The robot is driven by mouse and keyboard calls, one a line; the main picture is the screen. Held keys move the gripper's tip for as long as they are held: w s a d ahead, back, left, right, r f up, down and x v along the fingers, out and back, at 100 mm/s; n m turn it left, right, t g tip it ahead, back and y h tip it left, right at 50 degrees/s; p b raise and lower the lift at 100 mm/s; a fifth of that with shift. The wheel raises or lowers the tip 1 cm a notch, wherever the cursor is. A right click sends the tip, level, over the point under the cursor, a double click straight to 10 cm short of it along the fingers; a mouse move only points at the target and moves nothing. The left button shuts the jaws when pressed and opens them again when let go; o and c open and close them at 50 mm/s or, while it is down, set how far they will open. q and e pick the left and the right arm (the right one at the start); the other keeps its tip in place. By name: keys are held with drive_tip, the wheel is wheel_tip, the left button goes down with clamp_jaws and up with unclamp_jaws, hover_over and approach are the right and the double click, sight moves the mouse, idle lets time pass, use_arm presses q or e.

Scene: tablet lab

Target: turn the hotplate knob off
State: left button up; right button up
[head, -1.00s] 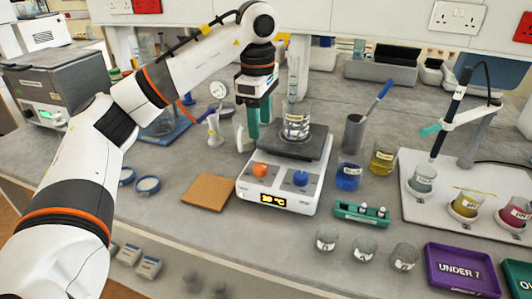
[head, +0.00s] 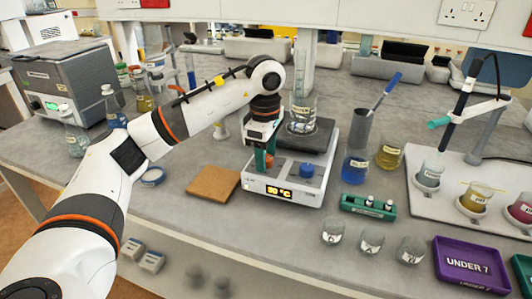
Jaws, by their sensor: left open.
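The hotplate (head: 282,188) is a white unit with a dark top plate, standing mid-bench. Its front panel has an orange knob (head: 269,161) on the left, a blue knob (head: 307,170) on the right and a lit orange temperature display (head: 279,192). A glass beaker (head: 301,119) stands on the dark plate. My left gripper (head: 264,160) points down with its green fingers open, right at the orange knob and partly hiding it. I cannot tell whether the fingers touch the knob. My right gripper is out of view.
A brown square pad (head: 213,184) lies left of the hotplate. A flask of blue liquid (head: 355,166) and a green rack (head: 368,207) stand to its right. Several small empty beakers (head: 333,231) and a purple tray (head: 470,266) sit along the front right.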

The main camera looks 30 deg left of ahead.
use_arm(q)
drive_tip(key=shift+c, duration=0.2)
drive_tip(key=c, duration=0.9)
drive_tip(key=shift+c, duration=0.2)
drive_tip(key=shift+n, duration=0.3)
drive_tip(key=n+p, duration=0.1)
drive_tip(key=n, duration=0.1)
drive_tip(key=shift+r+n, duration=0.1)
drive_tip(key=shift+n, duration=0.2)
drive_tip(key=n+p, duration=0.1)
drive_tip(key=n, duration=0.8)
drive_tip(key=shift+p, duration=0.4)
drive_tip(key=shift+n+p, duration=0.35)
drive_tip(key=shift+n, duration=1.45)
